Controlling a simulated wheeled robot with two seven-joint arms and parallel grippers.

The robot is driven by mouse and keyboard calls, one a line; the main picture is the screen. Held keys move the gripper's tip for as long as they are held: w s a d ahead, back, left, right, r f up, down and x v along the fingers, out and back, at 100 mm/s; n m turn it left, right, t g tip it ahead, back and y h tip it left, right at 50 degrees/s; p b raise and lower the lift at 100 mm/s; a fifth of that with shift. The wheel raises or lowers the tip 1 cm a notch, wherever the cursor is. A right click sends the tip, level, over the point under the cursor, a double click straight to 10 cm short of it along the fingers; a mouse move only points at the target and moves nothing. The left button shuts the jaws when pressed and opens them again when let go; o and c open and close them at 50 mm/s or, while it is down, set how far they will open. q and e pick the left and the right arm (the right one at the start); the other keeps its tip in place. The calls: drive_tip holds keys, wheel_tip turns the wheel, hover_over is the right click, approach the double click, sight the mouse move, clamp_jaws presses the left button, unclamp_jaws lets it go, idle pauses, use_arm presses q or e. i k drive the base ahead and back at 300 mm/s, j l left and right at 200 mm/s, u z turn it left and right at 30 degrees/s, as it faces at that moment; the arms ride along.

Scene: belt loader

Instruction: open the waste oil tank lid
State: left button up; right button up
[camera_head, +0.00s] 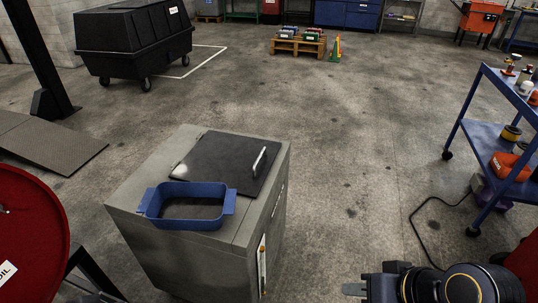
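The waste oil tank (190,258) is a grey box standing on the floor in the lower middle of the head view. Its black lid (215,155) lies flat and shut on top, with a pale upright handle (259,161) near its right edge. A blue open tray (155,205) with two end grips sits on the near part of the tank top, at the lid's near edge. My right gripper (358,284) is at the bottom edge, right of the tank and apart from it. Its finger gap does not show clearly. My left gripper is not in view.
A red drum (30,235) stands at the left edge. A blue shelf cart (490,145) with bottles and cans stands at the right, a dark cable on the floor beside it. A black wheeled bin (135,40) and a pallet (298,46) are farther back. The floor between is clear.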

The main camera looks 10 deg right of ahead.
sight(243, 163)
drive_tip(key=l+u, duration=0.35)
drive_tip(key=l, duration=0.45)
drive_tip(key=l+u, duration=0.35)
drive_tip(key=l, duration=0.4)
drive_tip(key=i+l+u, duration=0.15)
drive_tip(key=l, duration=0.15)
drive_tip(key=i+l+u, duration=0.15)
drive_tip(key=l, duration=0.15)
drive_tip(key=i+l+u, duration=0.15)
drive_tip(key=l, duration=0.2)
drive_tip(key=l+u, duration=0.2)
drive_tip(key=i+l+u, duration=0.25)
drive_tip(key=i+l, duration=0.35)
drive_tip(key=i, duration=0.1)
